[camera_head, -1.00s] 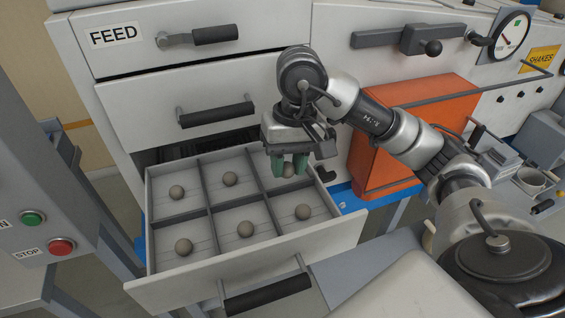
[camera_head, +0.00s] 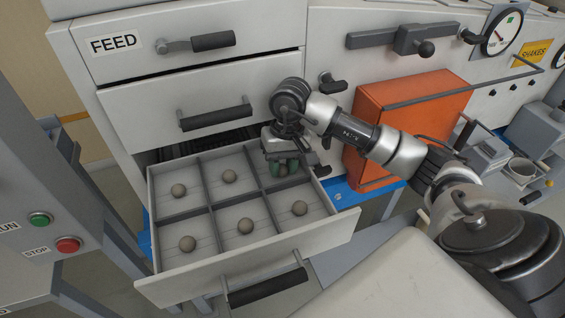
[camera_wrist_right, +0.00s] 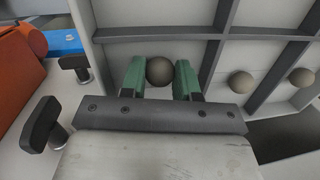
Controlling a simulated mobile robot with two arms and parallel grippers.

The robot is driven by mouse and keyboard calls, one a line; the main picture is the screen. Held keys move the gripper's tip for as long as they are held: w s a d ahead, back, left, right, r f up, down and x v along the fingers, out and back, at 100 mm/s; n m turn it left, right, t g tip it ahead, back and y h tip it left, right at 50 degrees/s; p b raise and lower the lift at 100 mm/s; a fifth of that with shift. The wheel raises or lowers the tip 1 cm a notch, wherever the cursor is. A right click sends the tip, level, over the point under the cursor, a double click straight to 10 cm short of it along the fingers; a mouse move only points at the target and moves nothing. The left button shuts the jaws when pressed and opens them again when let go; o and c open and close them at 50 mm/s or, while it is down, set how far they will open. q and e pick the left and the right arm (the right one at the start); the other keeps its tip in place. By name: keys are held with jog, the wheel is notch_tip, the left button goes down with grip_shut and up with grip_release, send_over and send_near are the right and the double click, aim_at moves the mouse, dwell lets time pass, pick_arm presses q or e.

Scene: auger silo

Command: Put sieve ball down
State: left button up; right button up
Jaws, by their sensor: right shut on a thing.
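My right gripper (camera_head: 282,165) points down into the back right compartment of the open divided drawer (camera_head: 262,264). In the right wrist view its green fingers (camera_wrist_right: 159,79) are shut on a grey-brown sieve ball (camera_wrist_right: 159,71). This ball (camera_head: 282,171) is partly hidden by the fingers in the head view. I cannot tell whether it touches the compartment floor. My left gripper is not in view.
Drawer dividers (camera_head: 207,190) and walls stand close around the gripper. Shut drawer fronts with handles (camera_head: 215,117) rise behind it. An orange box (camera_head: 410,115) stands to the right. A panel with green and red buttons (camera_head: 68,244) is at the left.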

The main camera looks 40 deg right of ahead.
jog(key=shift+f+b, duration=0.25)
jog(key=shift+b, duration=0.05)
jog(key=o, duration=1)
jog(key=shift+r, duration=0.1)
jog(key=shift+c, duration=0.2)
jog(key=shift+r+p, duration=0.15)
jog(key=shift+p, duration=0.15)
jog(key=shift+r, duration=0.25)
notch_tip(320, 180, up, 11)
jog(key=d+b, duration=0.2)
jog(key=b, duration=0.1)
jog(key=shift+w+r, duration=0.2)
jog(key=shift+w, duration=0.15)
